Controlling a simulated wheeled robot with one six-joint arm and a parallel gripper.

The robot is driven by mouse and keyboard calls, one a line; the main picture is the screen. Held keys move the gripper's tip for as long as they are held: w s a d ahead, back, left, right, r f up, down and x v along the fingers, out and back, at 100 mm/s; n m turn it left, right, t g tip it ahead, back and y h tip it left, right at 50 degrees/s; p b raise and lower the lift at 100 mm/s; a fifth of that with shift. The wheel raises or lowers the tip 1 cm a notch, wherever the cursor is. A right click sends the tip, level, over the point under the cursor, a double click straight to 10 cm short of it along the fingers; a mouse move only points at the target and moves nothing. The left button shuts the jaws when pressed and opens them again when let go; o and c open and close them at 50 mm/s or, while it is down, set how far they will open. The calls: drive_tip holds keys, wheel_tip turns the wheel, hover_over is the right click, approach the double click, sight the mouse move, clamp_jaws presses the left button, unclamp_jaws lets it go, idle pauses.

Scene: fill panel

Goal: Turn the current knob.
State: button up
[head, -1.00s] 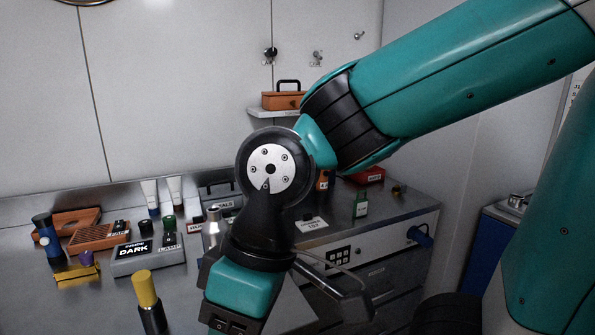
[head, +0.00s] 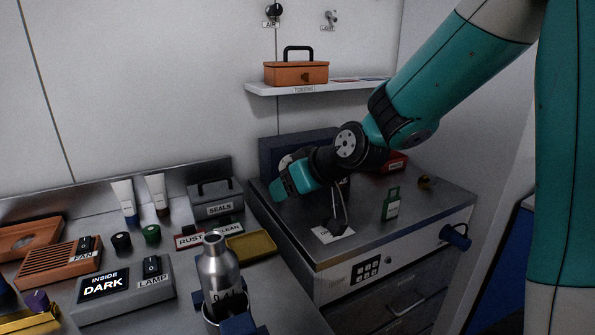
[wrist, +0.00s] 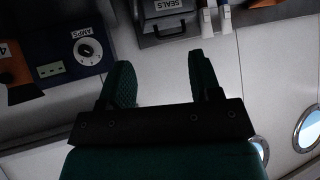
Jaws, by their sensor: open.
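The current knob (wrist: 90,50) is a black knob on a white round dial, under a label reading AMPS. It is on a dark blue unit (wrist: 62,62), left of my gripper in the wrist view. In the head view the dark blue unit (head: 300,145) stands at the back of the right-hand bench, largely covered by my arm. My gripper (wrist: 160,78) is open with nothing between its two dark green fingers, and apart from the knob.
An orange toolbox (head: 296,72) sits on a shelf above the unit. A grey SEALS case (head: 215,198) stands left of the unit. A metal flask (head: 218,268) stands in front.

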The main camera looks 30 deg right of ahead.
drive_tip(key=w+d+f+m+t+h, duration=0.2)
drive_tip(key=w+d+t+h, duration=0.35)
drive_tip(key=d, duration=0.75)
drive_tip(key=shift+g+y, duration=0.65)
drive_tip(key=shift+y, duration=0.1)
drive_tip(key=p+x, duration=0.1)
drive_tip(key=x, duration=0.5)
drive_tip(key=p+x, duration=0.1)
drive_tip(key=x, duration=0.5)
drive_tip(key=r+p+x, duration=0.1)
drive_tip(key=x, duration=0.5)
drive_tip(key=shift+w+a+f, duration=0.15)
drive_tip(key=shift+w, duration=0.25)
drive_tip(key=shift+c, duration=0.5)
drive_tip(key=c, duration=0.8)
drive_tip(key=shift+c, duration=0.2)
